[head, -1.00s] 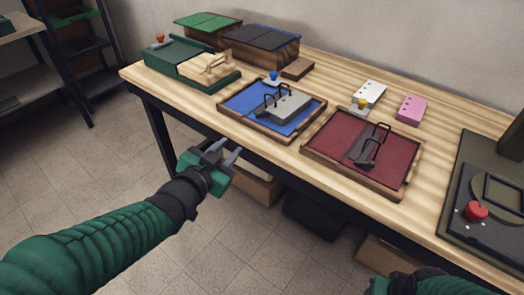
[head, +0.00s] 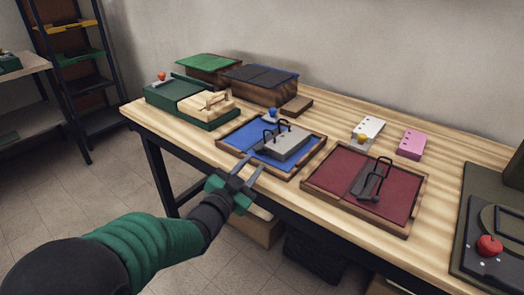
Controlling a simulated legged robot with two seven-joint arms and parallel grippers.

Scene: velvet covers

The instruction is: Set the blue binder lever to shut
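The blue binder (head: 240,137) lies open on the wooden table, with a blue inner face and a brown rim. A grey block (head: 288,146) and black ring hoops (head: 284,126) sit on it. A small dark lever (head: 258,147) is at the near left end of the ring mechanism; its exact position is too small to tell. My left gripper (head: 253,169) is at the binder's front edge, just short of the lever in the picture. Its two fingers are apart with nothing between them. Whether it touches the rim is unclear. My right gripper is out of view.
A red binder (head: 335,172) with black rings lies to the right. A green device (head: 180,97) with a wooden piece is at the left. A dark panel with a red knob (head: 489,246) is at the far right. White (head: 370,127) and pink (head: 412,144) blocks stand behind.

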